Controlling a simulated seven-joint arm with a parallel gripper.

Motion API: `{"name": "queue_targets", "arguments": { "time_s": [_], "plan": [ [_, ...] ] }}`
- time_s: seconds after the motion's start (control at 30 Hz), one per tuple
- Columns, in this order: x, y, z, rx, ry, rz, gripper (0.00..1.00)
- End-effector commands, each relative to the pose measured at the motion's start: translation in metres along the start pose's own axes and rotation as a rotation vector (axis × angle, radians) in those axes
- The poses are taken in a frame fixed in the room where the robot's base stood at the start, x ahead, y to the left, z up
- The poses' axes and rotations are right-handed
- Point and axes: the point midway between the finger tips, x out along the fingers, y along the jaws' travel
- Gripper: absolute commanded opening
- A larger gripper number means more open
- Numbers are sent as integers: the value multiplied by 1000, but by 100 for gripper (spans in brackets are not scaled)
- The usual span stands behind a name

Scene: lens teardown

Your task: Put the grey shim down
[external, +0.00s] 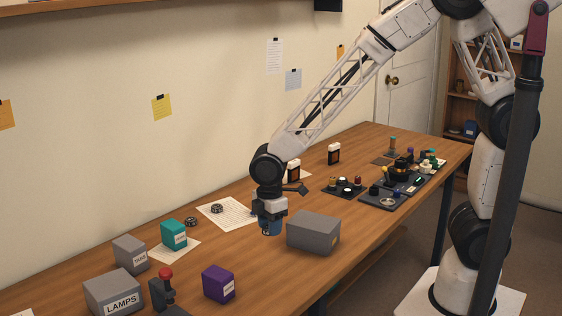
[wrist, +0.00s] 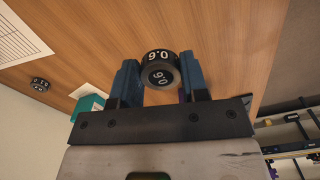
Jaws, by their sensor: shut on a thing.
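The grey shim (wrist: 160,68) is a short dark cylinder with white numerals that look like "0.6". In the wrist view it sits between the two blue fingers of my gripper (wrist: 161,80), which is shut on it.
A similar dark ring (external: 217,208) lies on a lined sheet (external: 238,216); another ring (external: 191,221) lies beside it. A teal box (external: 173,234), a purple box (external: 218,284) and grey labelled boxes (external: 113,292) stand at front left. Bare wood lies between them and my gripper.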

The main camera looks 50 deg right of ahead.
Motion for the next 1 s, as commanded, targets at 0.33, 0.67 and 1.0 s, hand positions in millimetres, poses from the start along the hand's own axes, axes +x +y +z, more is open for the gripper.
{"name": "queue_targets", "arguments": {
  "time_s": [0.33, 0.67, 1.0],
  "plan": [
    [0, 2, 1, 0, 0, 0, 17],
    [5, 30, 14, 2, 0, 0, 17],
    [15, 90, 50, 4, -1, -1, 17]
  ]
}}
